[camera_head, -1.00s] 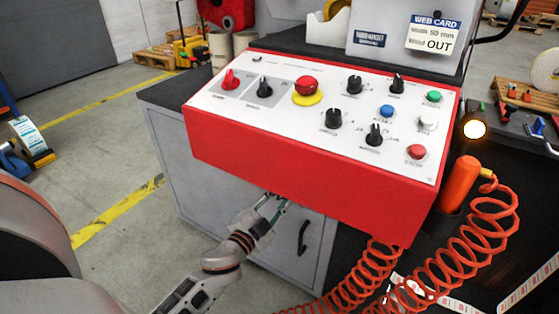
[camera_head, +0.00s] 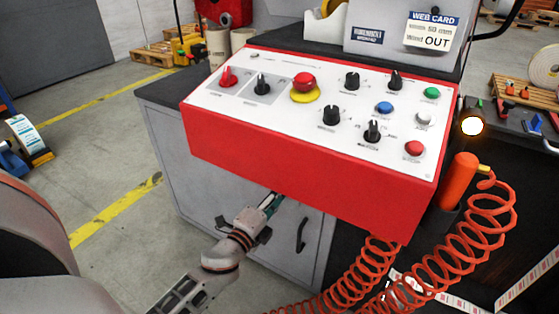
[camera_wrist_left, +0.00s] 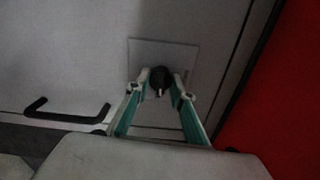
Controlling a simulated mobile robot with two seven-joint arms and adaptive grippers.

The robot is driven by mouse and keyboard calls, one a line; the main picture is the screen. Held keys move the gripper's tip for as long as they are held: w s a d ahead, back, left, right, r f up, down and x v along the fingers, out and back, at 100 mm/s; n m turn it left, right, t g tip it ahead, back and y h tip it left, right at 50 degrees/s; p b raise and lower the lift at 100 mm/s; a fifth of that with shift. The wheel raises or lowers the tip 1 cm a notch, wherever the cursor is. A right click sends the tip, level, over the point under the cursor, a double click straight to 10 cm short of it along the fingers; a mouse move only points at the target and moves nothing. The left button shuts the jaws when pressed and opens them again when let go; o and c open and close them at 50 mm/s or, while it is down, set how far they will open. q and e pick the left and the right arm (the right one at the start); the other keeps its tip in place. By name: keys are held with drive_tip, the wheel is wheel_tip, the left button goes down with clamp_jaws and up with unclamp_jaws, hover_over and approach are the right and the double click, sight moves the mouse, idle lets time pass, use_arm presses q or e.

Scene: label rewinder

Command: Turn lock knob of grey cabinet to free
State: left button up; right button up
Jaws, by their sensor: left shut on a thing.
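The grey cabinet (camera_head: 285,262) stands below the red control panel. In the left wrist view its front (camera_wrist_left: 75,50) carries a pale square plate (camera_wrist_left: 183,50) with a round black lock knob (camera_wrist_left: 160,77). A short white mark shows on the knob, pointing down in that view. My left gripper (camera_wrist_left: 161,82) has one finger on each side of the knob and is shut on it. In the head view my left gripper (camera_head: 272,202) reaches the cabinet front under the panel's lower edge, and the knob is hidden there. My right gripper is in neither view.
A black door handle (camera_head: 302,234) is right of my left gripper; it lies low left in the wrist view (camera_wrist_left: 65,108). The red panel box (camera_head: 300,180) overhangs the cabinet front. Orange coiled hoses (camera_head: 470,240) hang at the right. Open floor lies at the left.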

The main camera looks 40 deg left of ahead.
use_arm(q)
drive_tip(key=shift+a+m, duration=0.1)
drive_tip(key=shift+m, duration=0.5)
drive_tip(key=o, duration=1.1)
drive_tip(key=shift+o, duration=0.2)
